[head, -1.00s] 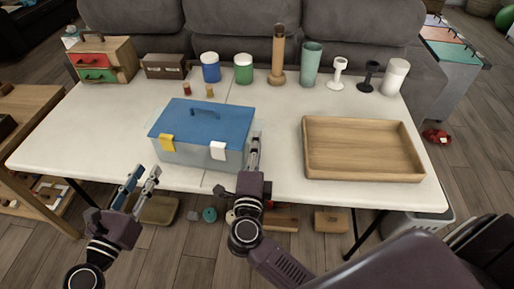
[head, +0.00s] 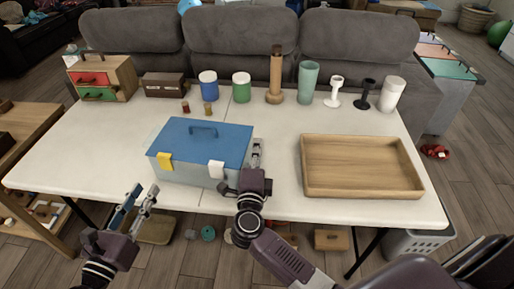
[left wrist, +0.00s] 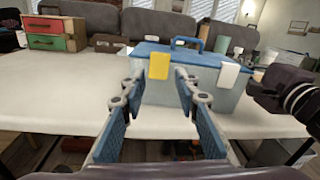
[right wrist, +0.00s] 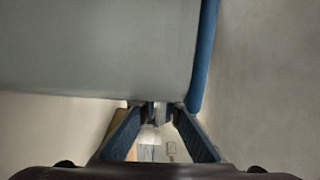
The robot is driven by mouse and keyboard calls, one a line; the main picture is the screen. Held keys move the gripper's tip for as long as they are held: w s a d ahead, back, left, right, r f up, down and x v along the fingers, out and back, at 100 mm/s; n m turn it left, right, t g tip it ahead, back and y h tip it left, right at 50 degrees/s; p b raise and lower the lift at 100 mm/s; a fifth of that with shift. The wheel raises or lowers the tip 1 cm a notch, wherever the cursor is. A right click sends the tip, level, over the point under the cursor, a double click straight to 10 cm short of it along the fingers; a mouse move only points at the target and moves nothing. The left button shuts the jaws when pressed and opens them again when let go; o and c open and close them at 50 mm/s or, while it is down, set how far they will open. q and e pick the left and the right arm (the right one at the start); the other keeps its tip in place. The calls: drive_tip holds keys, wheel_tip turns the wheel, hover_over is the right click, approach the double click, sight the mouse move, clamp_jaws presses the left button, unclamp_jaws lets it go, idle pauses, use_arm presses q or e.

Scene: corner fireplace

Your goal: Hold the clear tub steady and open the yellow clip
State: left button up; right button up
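The clear tub (head: 195,174) with a blue lid (head: 180,133) and blue handle stands upright at the table's front, left of middle. The yellow clip (head: 166,161) lies over the lid's front edge at the left. A white clip (head: 216,170) is to its right. My left gripper (head: 138,198) is open and empty, short of the tub; in the left wrist view the yellow clip (left wrist: 159,66) appears between its fingers (left wrist: 158,98). My right gripper (head: 257,153) is at the tub's right side. In the right wrist view the tub wall (right wrist: 90,45) is close above its fingertips (right wrist: 163,106); grip and contact are unclear.
A wooden tray (head: 362,188) lies to the right of the tub. Jars, a cup, a tall wooden object and small drawers (head: 101,80) line the table's back. Two small bottles stand behind the tub. The table (head: 75,155) left of the tub is clear.

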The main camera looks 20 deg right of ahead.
use_arm(q)
drive_tip(key=c, duration=0.7)
drive_tip(key=w+a+r+n+t, duration=0.1)
drive_tip(key=w+r+n, duration=0.1)
drive_tip(key=w+a+r+n+t+y, duration=0.1)
drive_tip(key=w+r+n, duration=0.1)
drive_tip(key=w, duration=0.1)
drive_tip(key=w+a+r+n+t+y, duration=0.1)
drive_tip(key=w+r+n+t, duration=0.1)
drive_tip(key=r+n, duration=0.1)
drive_tip(key=shift+w, duration=0.25)
clamp_jaws()
drive_tip(key=w+a+r+n+g+y, duration=0.1)
drive_tip(key=w+a+r+n+y, duration=0.15)
drive_tip(key=w+n+y, duration=0.5)
drive_tip(key=w+a+r+n+g+y, duration=0.1)
drive_tip(key=w+a+n+g+y, duration=0.15)
drive_tip(key=w+n, duration=0.9)
drive_tip(key=s+d+f+n+g+h, duration=0.1)
drive_tip(key=s+d+n+g+h, duration=0.1)
drive_tip(key=s+d+n+g, duration=0.3)
drive_tip(key=s+d+n+g+h, duration=0.1)
drive_tip(key=s+d+n+g, duration=0.15)
drive_tip(key=d, duration=0.45)
drive_tip(key=s+d+r+g, duration=0.3)
drive_tip(key=s+d+g, duration=0.1)
drive_tip(key=s, duration=0.3)
drive_tip(key=shift+d+g+h, duration=0.3)
drive_tip(key=shift+d+h, duration=0.1)
drive_tip(key=shift+d, duration=0.1)
